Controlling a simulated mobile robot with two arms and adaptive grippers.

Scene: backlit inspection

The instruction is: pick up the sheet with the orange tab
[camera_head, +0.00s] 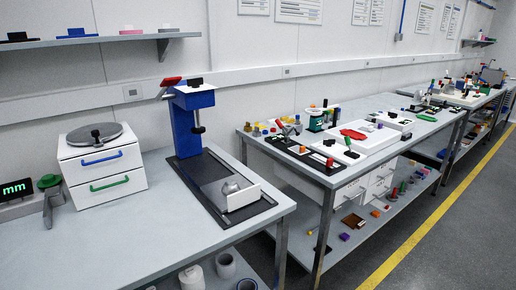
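No sheet with an orange tab can be made out in the head view. A small orange-red item (329,162) lies at the front of the middle bench (335,180); it is too small to tell what it is. A small white upright plate (243,197) stands on the dark base of a blue press, with no orange visible on it. Neither of my grippers is in view.
The near bench (150,235) holds the blue press (190,120), a white drawer box (104,175) and a display (17,189). A gap separates the benches. Lower shelves (350,238) hold small parts. Open floor (465,235) with a yellow line (432,220) lies right.

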